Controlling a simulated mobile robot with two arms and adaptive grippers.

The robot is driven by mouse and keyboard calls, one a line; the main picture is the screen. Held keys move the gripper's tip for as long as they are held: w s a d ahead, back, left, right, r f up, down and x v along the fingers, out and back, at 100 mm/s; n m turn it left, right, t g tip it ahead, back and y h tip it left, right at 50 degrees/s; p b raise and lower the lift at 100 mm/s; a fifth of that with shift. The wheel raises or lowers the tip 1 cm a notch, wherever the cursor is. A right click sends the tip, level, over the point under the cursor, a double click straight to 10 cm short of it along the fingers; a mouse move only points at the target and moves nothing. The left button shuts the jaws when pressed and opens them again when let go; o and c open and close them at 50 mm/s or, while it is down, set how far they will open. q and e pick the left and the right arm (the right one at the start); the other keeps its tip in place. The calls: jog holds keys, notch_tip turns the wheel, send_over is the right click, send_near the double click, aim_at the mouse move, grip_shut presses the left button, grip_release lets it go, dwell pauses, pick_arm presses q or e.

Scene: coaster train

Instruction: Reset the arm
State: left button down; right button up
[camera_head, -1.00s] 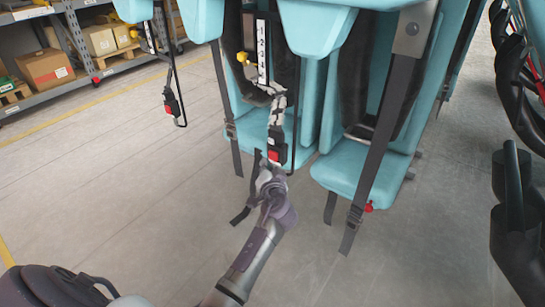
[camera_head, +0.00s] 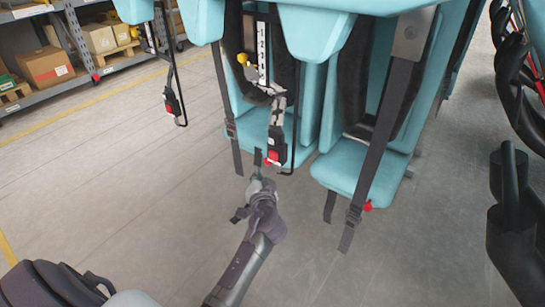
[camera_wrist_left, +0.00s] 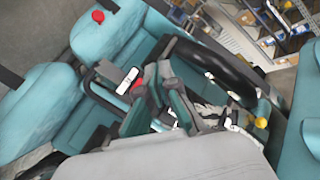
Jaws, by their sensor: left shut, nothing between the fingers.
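My left gripper (camera_head: 257,176) is in front of and below the teal coaster seat (camera_head: 290,146) in the head view. It is shut and holds nothing. A red-and-black buckle (camera_head: 277,152) hangs at the seat's front, just above and right of the gripper, with a small gap between them. In the left wrist view, the shut fingers (camera_wrist_left: 155,76) lie in front of a red-buttoned buckle (camera_wrist_left: 136,84) and the teal seats (camera_wrist_left: 48,100). The fingertips partly cover the buckle area. My right gripper is in neither view.
A second teal seat (camera_head: 347,166) with a long hanging strap (camera_head: 378,140) stands to the right. Another buckle (camera_head: 171,104) hangs at the left. Shelves with boxes (camera_head: 47,68) are at the back left. Black tubular parts (camera_head: 510,190) line the right. The left floor is open.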

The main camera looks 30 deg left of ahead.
pick_arm(q)
jog(key=shift+s, duration=0.1)
dwell(0.5)
